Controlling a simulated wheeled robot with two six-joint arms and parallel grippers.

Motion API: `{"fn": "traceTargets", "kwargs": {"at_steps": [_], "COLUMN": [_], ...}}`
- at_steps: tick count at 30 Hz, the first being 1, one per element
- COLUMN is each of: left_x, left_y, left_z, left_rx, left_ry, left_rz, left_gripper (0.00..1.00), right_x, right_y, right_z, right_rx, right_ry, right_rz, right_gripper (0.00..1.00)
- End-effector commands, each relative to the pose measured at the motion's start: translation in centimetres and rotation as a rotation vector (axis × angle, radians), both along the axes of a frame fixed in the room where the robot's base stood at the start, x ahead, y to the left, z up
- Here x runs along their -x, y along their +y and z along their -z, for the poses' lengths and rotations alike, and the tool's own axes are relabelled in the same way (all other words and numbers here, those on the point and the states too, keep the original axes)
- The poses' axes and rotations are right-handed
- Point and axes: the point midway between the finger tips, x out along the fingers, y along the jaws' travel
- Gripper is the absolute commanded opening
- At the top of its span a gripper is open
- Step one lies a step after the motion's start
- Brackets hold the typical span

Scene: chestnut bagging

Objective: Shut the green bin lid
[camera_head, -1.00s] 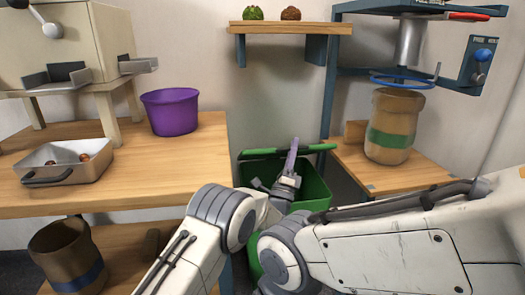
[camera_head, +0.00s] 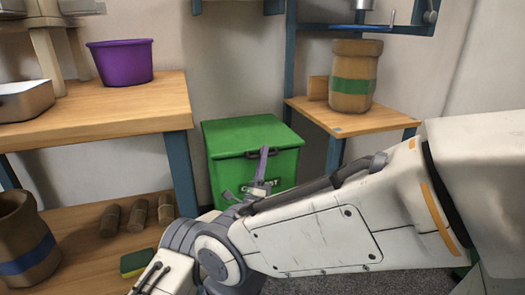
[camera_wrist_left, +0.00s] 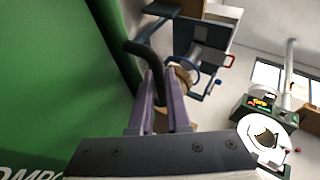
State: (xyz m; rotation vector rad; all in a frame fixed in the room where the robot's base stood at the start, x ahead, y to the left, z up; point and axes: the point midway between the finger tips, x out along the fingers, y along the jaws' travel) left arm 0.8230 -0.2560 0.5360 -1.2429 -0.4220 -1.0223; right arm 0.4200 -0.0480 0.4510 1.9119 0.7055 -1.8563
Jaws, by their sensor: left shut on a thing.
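The green bin (camera_head: 226,180) stands on the floor between the two workbenches. Its green lid (camera_head: 250,131) lies flat over the top, with no gap that I can make out. A dark handle (camera_head: 256,154) shows at the lid's front edge. My left gripper (camera_head: 262,160), with purple fingers, is at this handle in front of the bin. In the left wrist view the fingers (camera_wrist_left: 166,88) are shut on the dark handle (camera_wrist_left: 148,62), beside the green bin surface (camera_wrist_left: 55,70). My arm hides the lower part of the bin. My right gripper is not seen.
The left bench (camera_head: 150,105) holds a purple bucket (camera_head: 121,64) and a metal tray (camera_head: 24,101). Its lower shelf has several brown cylinders, a sponge (camera_head: 136,263) and a blue-banded sack (camera_head: 22,240). A green-banded sack (camera_head: 352,78) stands on the right bench (camera_head: 345,116).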

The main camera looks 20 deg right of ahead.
Motion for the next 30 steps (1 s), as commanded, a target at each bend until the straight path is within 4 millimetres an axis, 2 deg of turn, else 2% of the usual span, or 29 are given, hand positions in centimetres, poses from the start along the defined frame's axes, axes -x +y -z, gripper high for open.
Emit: {"fn": "traceTargets", "kwargs": {"at_steps": [3, 16, 17, 18, 26, 30], "left_x": [-0.1, 0.0, 0.0, 0.0, 0.0, 0.8], "left_y": [0.1, 0.2, 0.2, 0.2, 0.3, 0.9], "left_z": [0.9, 1.5, 1.5, 1.5, 1.6, 2.5], "left_rx": [-0.004, -0.007, -0.008, -0.008, -0.009, -0.009], "left_ry": [0.006, 0.010, 0.010, 0.010, 0.012, 0.013], "left_rz": [-0.004, -0.004, -0.004, -0.004, -0.005, -0.005], "left_gripper": [0.00, 0.00, 0.19, 0.27, 0.27, 0.27], "right_x": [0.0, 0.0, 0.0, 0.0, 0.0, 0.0], "right_y": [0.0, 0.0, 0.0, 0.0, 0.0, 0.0], "right_z": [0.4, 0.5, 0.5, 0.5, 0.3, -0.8], "right_rx": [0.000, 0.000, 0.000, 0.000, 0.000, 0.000], "right_ry": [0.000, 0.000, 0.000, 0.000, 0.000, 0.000], "right_rz": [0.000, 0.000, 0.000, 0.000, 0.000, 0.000], "right_gripper": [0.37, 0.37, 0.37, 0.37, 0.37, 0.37]}}
